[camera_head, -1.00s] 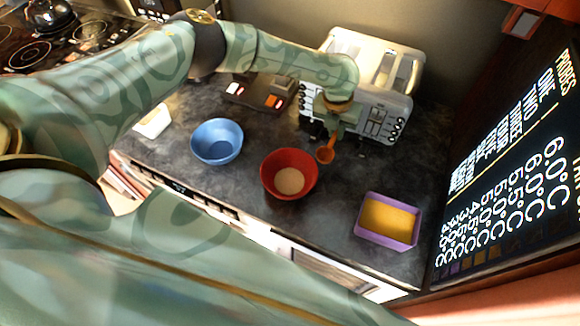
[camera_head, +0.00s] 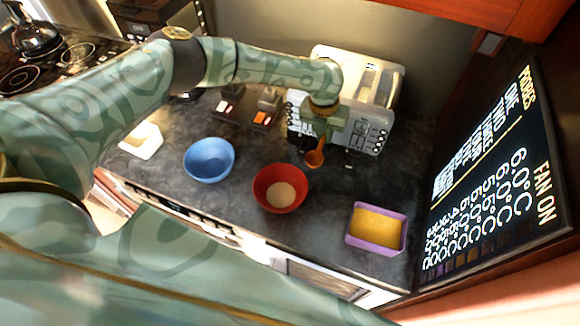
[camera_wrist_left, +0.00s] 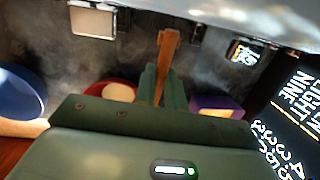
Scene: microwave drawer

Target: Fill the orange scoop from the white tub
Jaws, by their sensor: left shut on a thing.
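The white tub (camera_head: 142,140) stands on the counter at the left, partly behind my left arm. It has pale contents, which I cannot make out well. My left gripper (camera_head: 318,136) is shut on the orange scoop (camera_head: 314,158), in front of the toaster and up and right of the red bowl. The scoop's bowl hangs below the fingers, apart from the red bowl; I cannot tell whether it holds anything. In the left wrist view the scoop's handle (camera_wrist_left: 166,62) stands up between the fingers (camera_wrist_left: 162,85). My right gripper is not in view.
A blue bowl (camera_head: 209,160) and a red bowl (camera_head: 280,189) with beige contents stand on the counter. A purple tub (camera_head: 350,240) with yellow contents is at right. A toaster (camera_head: 362,125) stands behind the scoop. A dark panel (camera_head: 500,170) borders the right side. Counter between is clear.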

